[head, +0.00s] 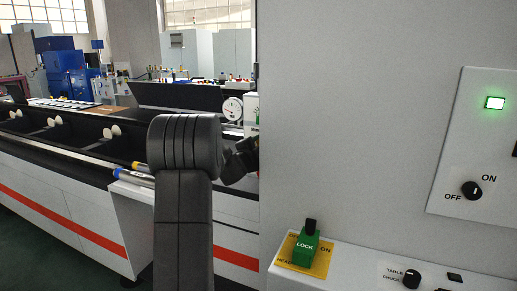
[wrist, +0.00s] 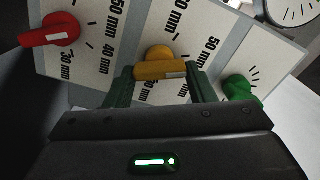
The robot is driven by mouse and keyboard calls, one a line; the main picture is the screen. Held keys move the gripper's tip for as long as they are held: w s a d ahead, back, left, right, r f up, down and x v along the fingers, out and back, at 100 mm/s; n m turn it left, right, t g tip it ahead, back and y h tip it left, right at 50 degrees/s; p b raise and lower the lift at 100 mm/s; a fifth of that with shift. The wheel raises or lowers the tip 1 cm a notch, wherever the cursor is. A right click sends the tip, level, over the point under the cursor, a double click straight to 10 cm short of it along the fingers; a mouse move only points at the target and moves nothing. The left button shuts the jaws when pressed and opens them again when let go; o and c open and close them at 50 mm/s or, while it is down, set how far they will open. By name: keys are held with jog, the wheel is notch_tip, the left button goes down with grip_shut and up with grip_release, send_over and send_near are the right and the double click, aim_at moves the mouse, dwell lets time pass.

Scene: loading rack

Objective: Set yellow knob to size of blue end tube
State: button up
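The yellow knob (wrist: 160,64) is on a white scale panel in the wrist view, with a pale mark toward its lower right end. My gripper (wrist: 161,72) has one dark green finger at each end of the knob. No clear gap shows, and it appears shut on the knob. Part of the knob's scale is covered by the knob and fingers. In the head view, the blue end tube (head: 131,178) lies beside a yellow-ended tube (head: 145,168) on the machine's edge. Its size cannot be read. My gripper is mostly hidden there behind my arm and the grey cabinet.
A red knob (wrist: 50,30) is at left and a green knob (wrist: 240,88) at right, each by millimetre scales. A round dial (wrist: 294,8) is at upper right. In the head view, a large grey cabinet (head: 350,120) with a green lock switch (head: 305,247) stands close at right.

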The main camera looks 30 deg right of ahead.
jog(key=o, duration=0.4)
jog(key=b+v, duration=0.2)
jog(key=v, duration=1.1)
jog(key=shift+s+a, duration=0.25)
jog(key=shift+s, duration=0.05)
jog(key=shift+w+d, duration=0.1)
jog(key=p+x, duration=0.2)
jog(key=x, duration=1.1)
jog(key=shift+w+d, duration=0.15)
jog(key=shift+w, duration=0.05)
